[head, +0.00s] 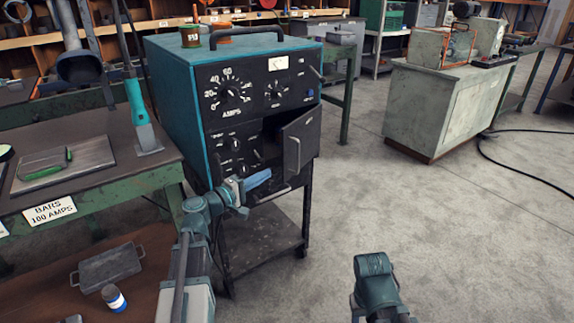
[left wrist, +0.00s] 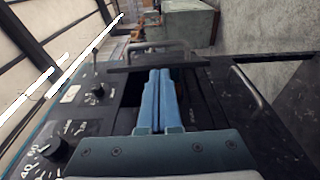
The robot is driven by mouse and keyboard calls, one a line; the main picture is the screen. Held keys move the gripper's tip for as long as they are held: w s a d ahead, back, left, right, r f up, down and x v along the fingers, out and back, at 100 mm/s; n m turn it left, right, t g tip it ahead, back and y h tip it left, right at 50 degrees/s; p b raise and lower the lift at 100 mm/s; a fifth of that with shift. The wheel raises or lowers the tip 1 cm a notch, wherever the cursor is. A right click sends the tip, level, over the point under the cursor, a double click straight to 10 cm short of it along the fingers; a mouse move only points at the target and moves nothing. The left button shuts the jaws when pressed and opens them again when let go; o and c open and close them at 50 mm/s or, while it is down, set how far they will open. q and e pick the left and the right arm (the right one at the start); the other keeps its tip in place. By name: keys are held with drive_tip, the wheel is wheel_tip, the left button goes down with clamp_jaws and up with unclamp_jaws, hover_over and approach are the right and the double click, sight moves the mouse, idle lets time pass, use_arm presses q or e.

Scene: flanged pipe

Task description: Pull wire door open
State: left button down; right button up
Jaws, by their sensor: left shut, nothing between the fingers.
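The wire door (head: 302,138) is a dark panel on the front of the teal welding machine (head: 180,105). It stands partly open, swung out from the right side, with a grey bar handle (head: 294,154) on its outer face. In the left wrist view the door (left wrist: 155,62) is seen nearly edge-on, its handle (left wrist: 160,46) beyond it. My left gripper (head: 268,173) has its blue fingers together and empty, left of the door in front of the dark opening. The fingers also show in the left wrist view (left wrist: 160,75). Contact with the door cannot be told. My right gripper is out of view.
A lower bar handle (head: 270,193) sits below the opening. A green workbench (head: 85,150) with tools stands close on the left. A grey cabinet (head: 440,105) stands at the back right.

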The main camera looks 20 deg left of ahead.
sight(283, 164)
use_arm(q)
drive_tip(key=x, duration=0.8)
drive_tip(key=shift+w+r, duration=0.1)
drive_tip(key=shift+w, duration=0.25)
drive_tip(key=shift+w+d, duration=0.4)
drive_tip(key=shift+w, duration=0.2)
drive_tip(key=shift+d, duration=0.1)
